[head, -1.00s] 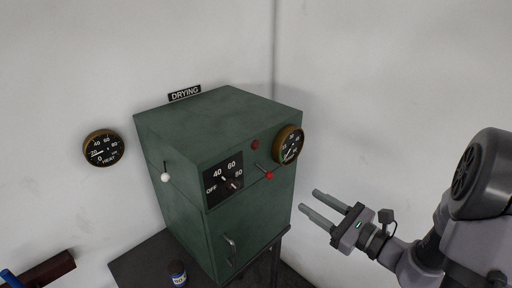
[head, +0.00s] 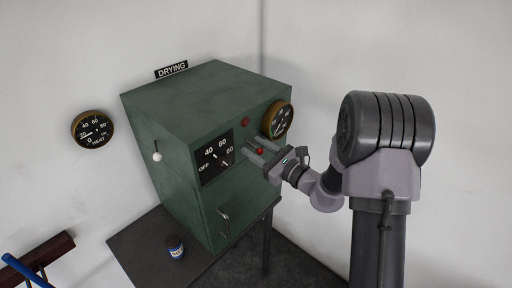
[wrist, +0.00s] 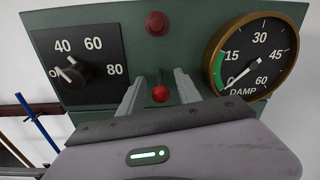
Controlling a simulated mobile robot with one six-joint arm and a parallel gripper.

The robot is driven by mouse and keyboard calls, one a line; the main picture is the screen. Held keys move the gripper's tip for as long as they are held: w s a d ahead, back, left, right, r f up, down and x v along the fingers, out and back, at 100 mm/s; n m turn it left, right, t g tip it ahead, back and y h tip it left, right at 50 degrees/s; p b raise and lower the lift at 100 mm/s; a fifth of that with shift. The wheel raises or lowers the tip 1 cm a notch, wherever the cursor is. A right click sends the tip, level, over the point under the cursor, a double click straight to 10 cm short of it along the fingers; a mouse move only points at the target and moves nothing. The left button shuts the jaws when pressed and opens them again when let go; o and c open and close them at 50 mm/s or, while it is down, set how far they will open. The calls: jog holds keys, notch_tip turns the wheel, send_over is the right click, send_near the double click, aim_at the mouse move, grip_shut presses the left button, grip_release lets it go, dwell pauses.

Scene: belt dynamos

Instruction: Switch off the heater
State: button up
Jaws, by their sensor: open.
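The heater is a green cabinet (head: 205,100) under a DRYING sign. A white-ball lever (head: 157,157) is on the cabinet's left side. My gripper (head: 247,145) is open at the front, its fingers on either side of the red ball in the wrist view. Contact cannot be told.
A red button or lamp (wrist: 157,23) is above the lever. A DAMP gauge (wrist: 253,55) is close to the right finger. A HEAT gauge (head: 93,129) hangs on the wall. A small blue jar (head: 174,246) stands on the dark table (head: 140,243). The cabinet has a door handle (head: 223,214).

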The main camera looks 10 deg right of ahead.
grip_shut()
jog(key=f+b, duration=0.1)
jog(key=b, duration=0.3)
jog(key=shift+f+t+b, duration=0.25)
jog(key=shift+t+b, duration=0.05)
jog(key=shift+t, duration=0.1)
jog(key=t+y+b, duration=0.1)
jog(key=b, duration=0.2)
jog(key=shift+w+f+b, duration=0.1)
jog(key=shift+b, duration=0.3)
jog(key=shift+a+r+b, duration=0.1)
jog(key=shift+r+b, duration=0.1)
jog(key=shift+b, duration=0.45)
jog(key=shift+r, duration=0.2)
grip_release()
